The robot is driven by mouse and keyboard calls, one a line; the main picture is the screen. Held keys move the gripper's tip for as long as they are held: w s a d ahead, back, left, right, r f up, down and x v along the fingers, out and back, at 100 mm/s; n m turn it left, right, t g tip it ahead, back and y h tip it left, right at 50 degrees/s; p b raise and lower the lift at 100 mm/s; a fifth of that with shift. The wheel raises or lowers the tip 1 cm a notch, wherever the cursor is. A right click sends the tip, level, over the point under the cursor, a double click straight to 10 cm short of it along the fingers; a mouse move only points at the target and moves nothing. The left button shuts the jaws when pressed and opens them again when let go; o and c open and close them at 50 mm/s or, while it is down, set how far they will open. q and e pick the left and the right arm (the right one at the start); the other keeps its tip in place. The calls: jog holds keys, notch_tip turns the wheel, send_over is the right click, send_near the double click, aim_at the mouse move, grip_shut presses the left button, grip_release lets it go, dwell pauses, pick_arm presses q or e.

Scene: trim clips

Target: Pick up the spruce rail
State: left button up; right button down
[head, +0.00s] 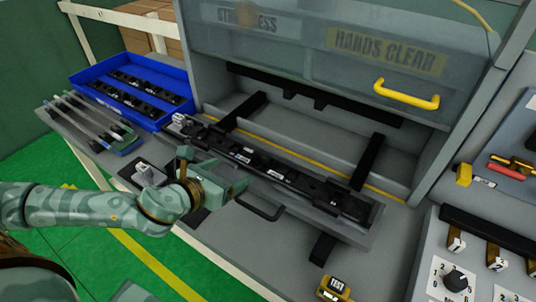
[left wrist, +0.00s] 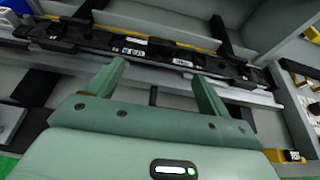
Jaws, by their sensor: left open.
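My right gripper is not in view.
A blue tray (head: 88,72) with black clips stands at the back left. A raised clear guard with a yellow handle (head: 407,94) is over the fixture. A panel with a dial (head: 456,279) is at the lower right. A yellow TEST box (head: 335,287) sits at the front.

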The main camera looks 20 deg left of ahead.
pick_arm(q)
jog(key=b, duration=0.1)
send_near(260, 156)
jog(key=shift+w+f, duration=0.35)
jog(key=shift+w, duration=0.15)
jog(key=b+x, duration=0.1)
jog(key=x, duration=0.3)
jog(key=shift+w, duration=0.25)
jog(key=x, duration=0.2)
jog(key=b+x, duration=0.1)
jog(key=x, duration=0.2)
jog(key=shift+w+d+f, duration=0.1)
jog(key=shift+w+d, duration=0.05)
jog(key=shift+d, duration=0.1)
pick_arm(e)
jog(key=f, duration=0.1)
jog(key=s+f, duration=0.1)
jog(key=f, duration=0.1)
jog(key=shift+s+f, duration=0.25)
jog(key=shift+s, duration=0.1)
pick_arm(q)
jog(key=c, duration=1.3)
